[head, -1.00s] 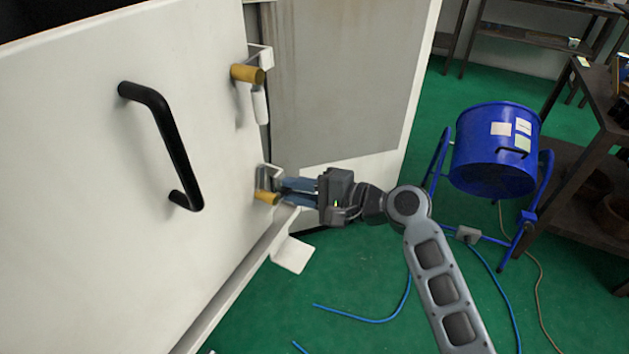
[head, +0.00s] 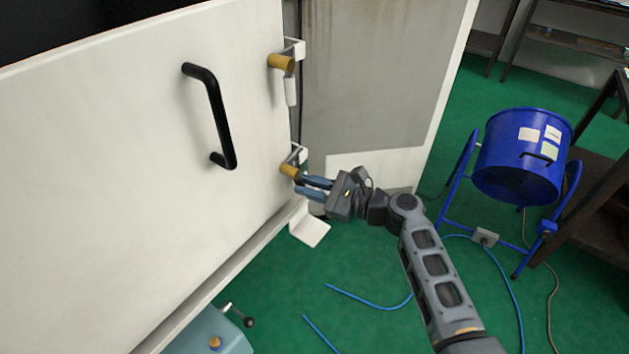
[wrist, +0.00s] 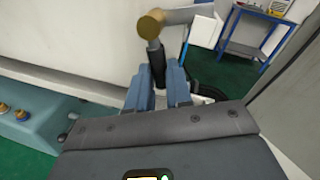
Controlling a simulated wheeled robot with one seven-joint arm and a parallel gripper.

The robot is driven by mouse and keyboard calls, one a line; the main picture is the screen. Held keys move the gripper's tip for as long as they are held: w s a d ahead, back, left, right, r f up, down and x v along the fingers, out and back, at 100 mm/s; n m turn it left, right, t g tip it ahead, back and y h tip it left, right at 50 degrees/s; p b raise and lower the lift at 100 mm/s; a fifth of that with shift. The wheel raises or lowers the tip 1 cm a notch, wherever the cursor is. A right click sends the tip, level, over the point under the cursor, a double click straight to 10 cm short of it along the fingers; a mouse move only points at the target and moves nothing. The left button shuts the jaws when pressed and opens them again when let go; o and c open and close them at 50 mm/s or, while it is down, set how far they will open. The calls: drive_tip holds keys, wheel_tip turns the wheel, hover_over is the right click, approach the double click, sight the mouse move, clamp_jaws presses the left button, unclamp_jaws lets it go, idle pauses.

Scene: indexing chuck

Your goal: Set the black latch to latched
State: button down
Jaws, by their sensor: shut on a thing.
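The black latch (wrist: 157,62) is the lower of two latches at the right edge of the white door. Its brass pivot (head: 290,170) and part of its pale bracket (head: 300,153) show in the head view. In the wrist view its black grip runs from below the brass pivot (wrist: 152,22) down between my blue fingers. My gripper (head: 299,186) is shut on that grip, to the right of and slightly below the pivot; its fingers also show in the wrist view (wrist: 160,72).
The upper latch (head: 290,90) has a white grip hanging down. A black door handle (head: 218,120) stands out to the left. A white bent plate (head: 310,228) juts out below my gripper. A blue drum (head: 515,165) on a stand and blue hoses lie to the right.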

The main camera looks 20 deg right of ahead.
drive_tip(key=shift+s+a+f+m+p, duration=0.15)
drive_tip(key=shift+s+a+m+p, duration=0.15)
drive_tip(key=shift+m, duration=0.5)
drive_tip(key=shift+s+a+f+m+p, duration=0.15)
drive_tip(key=shift+a+m+p, duration=0.15)
drive_tip(key=shift+m, duration=0.5)
drive_tip(key=shift+y, duration=0.3)
drive_tip(key=c, duration=1)
unclamp_jaws()
drive_tip(key=shift+c, duration=0.2)
drive_tip(key=v, duration=0.7)
drive_tip(key=shift+s+d, duration=0.25)
drive_tip(key=shift+d, duration=0.05)
